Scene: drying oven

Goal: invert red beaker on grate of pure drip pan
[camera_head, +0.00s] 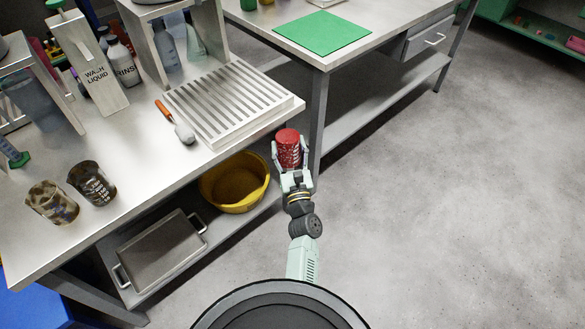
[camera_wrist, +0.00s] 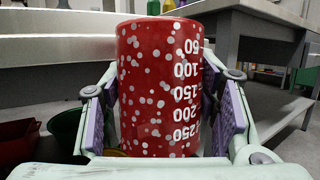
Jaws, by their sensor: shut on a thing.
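The red beaker (camera_head: 288,148) has white speckles and a white volume scale. My gripper (camera_head: 291,160) is shut around its sides and holds it off the table's front edge, right of the white drip pan (camera_head: 262,119). The pan's slatted grate (camera_head: 225,98) is empty.
An orange-handled brush (camera_head: 175,120) lies left of the pan. Two patterned beakers (camera_head: 52,202) (camera_head: 92,183) stand at the table's left front. A wash liquid container (camera_head: 88,62) and bottles stand behind. A yellow basin (camera_head: 236,182) and metal tray (camera_head: 160,255) sit below. Floor at right is clear.

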